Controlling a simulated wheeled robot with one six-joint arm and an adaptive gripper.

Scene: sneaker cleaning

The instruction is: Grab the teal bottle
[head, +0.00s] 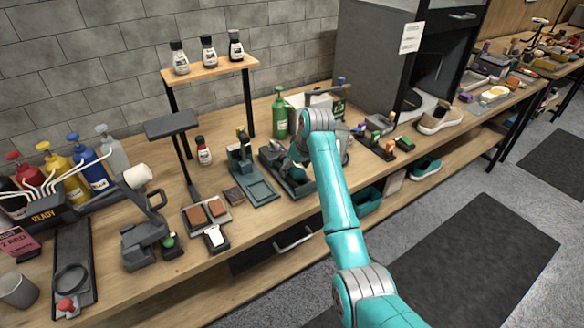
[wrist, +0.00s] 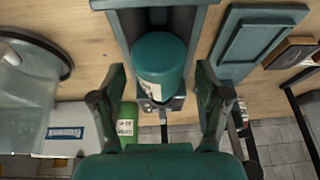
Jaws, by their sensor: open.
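The teal bottle (wrist: 160,60) has a rounded teal body and a white label low on it in the wrist view. It sits in a dark grey-teal holder (wrist: 118,22) with raised side walls. My gripper (wrist: 160,72) is open, with one dark finger to the left of the bottle and one to the right. A gap shows on both sides, so neither finger appears to touch it. In the head view my arm reaches over the bench and largely hides the gripper and the bottle at the dark tray.
A green pump bottle (head: 280,115) stands just behind the holder. A dark tray of small items (head: 378,148) lies to the right. A clear container (wrist: 28,95) is near the left finger.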

